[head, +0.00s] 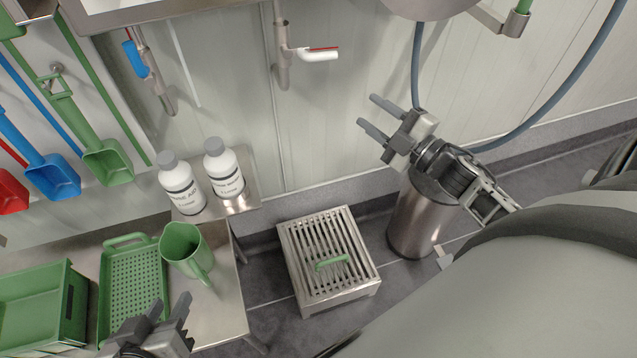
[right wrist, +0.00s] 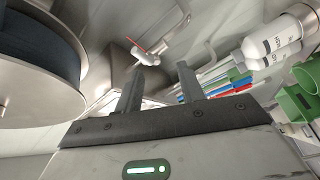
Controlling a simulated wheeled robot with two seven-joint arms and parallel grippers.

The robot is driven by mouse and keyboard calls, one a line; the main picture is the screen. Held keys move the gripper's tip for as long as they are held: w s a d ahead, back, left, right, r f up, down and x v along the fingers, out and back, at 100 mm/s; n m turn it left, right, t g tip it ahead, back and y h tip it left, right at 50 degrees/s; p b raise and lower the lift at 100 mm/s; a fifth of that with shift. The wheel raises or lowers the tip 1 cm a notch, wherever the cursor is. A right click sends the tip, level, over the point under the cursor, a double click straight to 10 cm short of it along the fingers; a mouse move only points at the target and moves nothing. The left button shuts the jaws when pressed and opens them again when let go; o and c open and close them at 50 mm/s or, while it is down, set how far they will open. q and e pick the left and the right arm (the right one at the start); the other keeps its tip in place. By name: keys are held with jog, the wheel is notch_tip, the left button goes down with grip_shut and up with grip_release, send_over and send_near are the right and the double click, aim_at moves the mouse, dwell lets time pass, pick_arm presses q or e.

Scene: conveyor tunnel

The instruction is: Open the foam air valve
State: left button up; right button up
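A white lever handle with a red strip (head: 318,54) sits on a steel pipe on the wall, pointing right. It also shows in the right wrist view (right wrist: 146,56), beyond the fingers. A blue valve handle (head: 136,59) is on another pipe to the left. I cannot read which one is the foam air valve. My right gripper (head: 366,112) is open and empty, below and to the right of the white lever and apart from it; its fingers also show in the right wrist view (right wrist: 161,76). My left gripper (head: 168,306) is open and empty at the bottom, near the side table.
A steel table (head: 217,312) holds a green jug (head: 182,246), a green perforated tray (head: 133,270) and a green crate (head: 30,305). Two white bottles (head: 182,187) stand on a shelf. A slatted drain box (head: 300,246) and a steel cylinder (head: 415,220) stand on the floor.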

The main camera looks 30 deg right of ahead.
jog(key=s+a+f+m+g+p, duration=0.2)
jog(key=s+a+f+m, duration=0.1)
jog(key=a, duration=0.4)
jog(key=s+a+f+m+g+h+p, duration=0.1)
jog(key=s+a+f+m+g+p, duration=0.1)
jog(key=s+a+m, duration=0.3)
jog(key=s+a+f+m+g+p, duration=0.3)
jog(key=s+a+m+g, duration=0.1)
jog(key=a, duration=0.4)
jog(key=shift+s+a+f+m+h+p, duration=0.25)
jog(key=shift+a+f+m+h+p, duration=0.05)
jog(key=shift+a+f+p, duration=0.1)
